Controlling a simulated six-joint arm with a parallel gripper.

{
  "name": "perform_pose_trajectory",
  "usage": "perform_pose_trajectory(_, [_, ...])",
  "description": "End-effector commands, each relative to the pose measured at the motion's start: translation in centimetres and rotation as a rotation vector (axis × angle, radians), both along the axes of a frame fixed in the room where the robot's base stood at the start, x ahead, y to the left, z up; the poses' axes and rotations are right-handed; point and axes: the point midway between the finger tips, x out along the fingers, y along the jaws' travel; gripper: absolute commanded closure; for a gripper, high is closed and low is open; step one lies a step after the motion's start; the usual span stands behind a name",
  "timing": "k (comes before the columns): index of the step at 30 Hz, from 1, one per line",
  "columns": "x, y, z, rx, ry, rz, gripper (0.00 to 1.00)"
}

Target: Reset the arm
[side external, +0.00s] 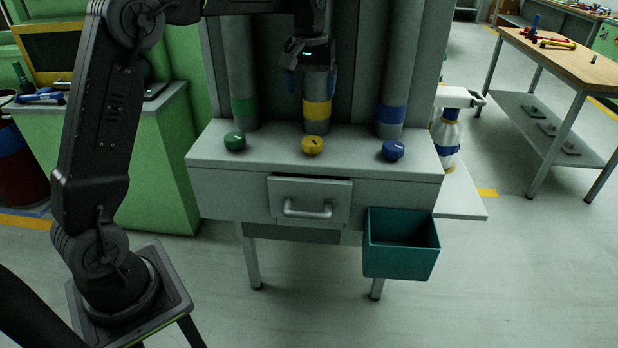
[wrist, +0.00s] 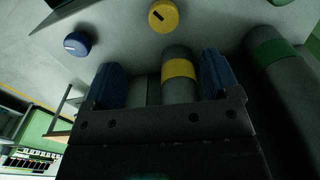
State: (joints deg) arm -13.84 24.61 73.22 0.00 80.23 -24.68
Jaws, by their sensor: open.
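My gripper (side external: 304,72) is raised in front of the middle upright tube in the side view, above the grey bench. In the wrist view its two blue fingers (wrist: 162,80) stand wide apart, with nothing held between them. The yellow-banded tube (wrist: 180,72) shows behind the gap, and it also stands in the side view (side external: 317,112). My arm reaches in from the left at the top of the side view.
Green (side external: 235,141), yellow (side external: 312,145) and blue (side external: 393,150) knobs sit on the bench top (side external: 270,158). A teal bin (side external: 402,262) hangs at the front right.

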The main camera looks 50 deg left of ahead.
Motion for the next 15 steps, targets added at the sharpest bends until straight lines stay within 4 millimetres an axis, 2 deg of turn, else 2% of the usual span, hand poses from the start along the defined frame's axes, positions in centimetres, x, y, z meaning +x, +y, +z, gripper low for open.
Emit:
perform_pose_trajectory(1, [-1.3, -0.9, 1.1, 0.006, -0.022, -0.030, 0.18])
perform_pose_trajectory(6, [-6.7, -4.3, 3.6, 0.034, -0.114, -0.167, 0.18])
perform_pose_trajectory(11, [-12.4, -7.1, 4.3, 0.065, -0.200, -0.299, 0.18])
perform_pose_trajectory(15, [-17.7, -9.0, 3.6, 0.094, -0.276, -0.413, 0.18])
